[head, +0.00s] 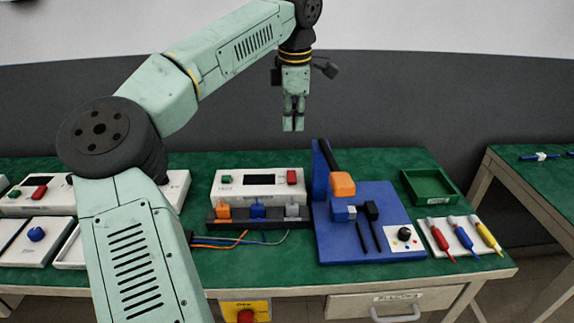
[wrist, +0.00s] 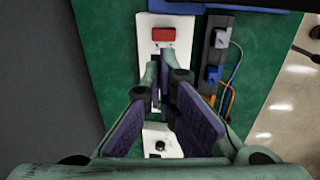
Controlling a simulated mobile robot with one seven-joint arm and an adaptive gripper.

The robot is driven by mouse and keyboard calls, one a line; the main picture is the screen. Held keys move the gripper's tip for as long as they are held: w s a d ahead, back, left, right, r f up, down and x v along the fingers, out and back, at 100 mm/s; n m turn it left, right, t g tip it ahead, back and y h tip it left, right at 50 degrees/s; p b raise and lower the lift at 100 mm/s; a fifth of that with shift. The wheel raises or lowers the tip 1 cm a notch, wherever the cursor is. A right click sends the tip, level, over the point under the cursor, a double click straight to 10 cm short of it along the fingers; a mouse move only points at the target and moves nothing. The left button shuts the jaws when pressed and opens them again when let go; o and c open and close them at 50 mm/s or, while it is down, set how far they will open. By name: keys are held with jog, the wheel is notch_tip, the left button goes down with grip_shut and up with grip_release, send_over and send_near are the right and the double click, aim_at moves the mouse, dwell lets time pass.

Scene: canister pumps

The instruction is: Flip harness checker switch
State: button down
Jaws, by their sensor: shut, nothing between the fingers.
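A white box (head: 259,184) that looks like the harness checker stands on the green bench top, its label too small to read. It has a red switch (head: 291,176) at its right end and a green part (head: 227,179) at its left. The red switch also shows in the wrist view (wrist: 163,34). A dark strip with orange, blue (head: 258,208) and grey connectors sits along its front, with wires. My gripper (head: 293,125) is shut and empty, pointing down in the air above the box. In the wrist view its fingers hide the middle of the box.
A blue stand (head: 362,237) with an upright post and orange block (head: 342,184) rises right of the box. A green tray (head: 429,187) and several coloured tools (head: 461,236) lie farther right. Another white box (head: 36,195) with red and green parts is at left.

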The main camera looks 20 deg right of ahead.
aim_at(292, 174)
jog(key=shift+f, duration=0.1)
jog(key=f+p, duration=0.1)
jog(key=f, duration=0.3)
jog(key=w+f+p, duration=0.1)
jog(key=f, duration=0.4)
jog(key=f+p, duration=0.1)
jog(key=f, duration=0.3)
jog(key=shift+w+d+f, duration=0.25)
jog(key=shift+w, duration=0.15)
jog(key=shift+f, duration=0.15)
